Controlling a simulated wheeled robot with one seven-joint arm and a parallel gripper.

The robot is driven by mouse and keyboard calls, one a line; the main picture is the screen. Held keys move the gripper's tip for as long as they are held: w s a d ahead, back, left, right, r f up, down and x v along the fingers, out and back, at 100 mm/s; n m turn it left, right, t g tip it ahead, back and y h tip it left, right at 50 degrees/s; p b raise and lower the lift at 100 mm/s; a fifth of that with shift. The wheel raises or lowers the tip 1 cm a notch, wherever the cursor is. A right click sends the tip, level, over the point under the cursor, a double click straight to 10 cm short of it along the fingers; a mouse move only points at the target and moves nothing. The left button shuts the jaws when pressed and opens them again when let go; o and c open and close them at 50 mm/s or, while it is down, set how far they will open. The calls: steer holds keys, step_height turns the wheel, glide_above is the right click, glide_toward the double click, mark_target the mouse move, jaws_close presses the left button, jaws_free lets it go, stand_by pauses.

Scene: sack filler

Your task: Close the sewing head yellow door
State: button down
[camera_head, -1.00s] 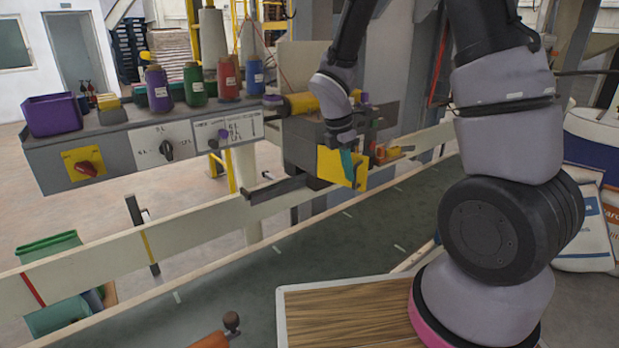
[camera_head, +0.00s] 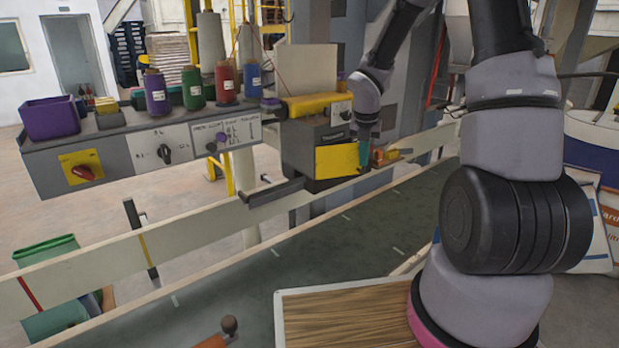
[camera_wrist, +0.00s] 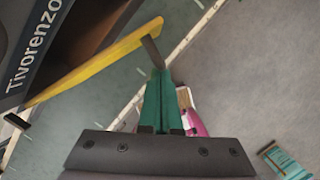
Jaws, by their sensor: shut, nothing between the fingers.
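The sewing head (camera_head: 310,140) is a dark box with a yellow top, beyond the conveyor in the head view. Its yellow door (camera_head: 336,160) shows as a flat panel on the lower front. In the wrist view the door (camera_wrist: 100,62) appears nearly edge-on and stands out at an angle from the dark body (camera_wrist: 28,60), with a gap between them. A dark handle (camera_wrist: 152,50) sticks out near the door's far end. My gripper (camera_head: 363,162) has green fingers, shut and empty, at the door's right edge. The fingertips (camera_wrist: 157,73) are close to the handle; contact is unclear.
A control panel with knobs (camera_head: 150,150) and thread spools on top stands left of the head. The conveyor belt (camera_head: 300,240) runs below, with a pale rail (camera_head: 100,245) along it.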

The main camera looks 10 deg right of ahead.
steer(key=shift+w+d, duration=0.15)
steer(key=shift+w, duration=1.35)
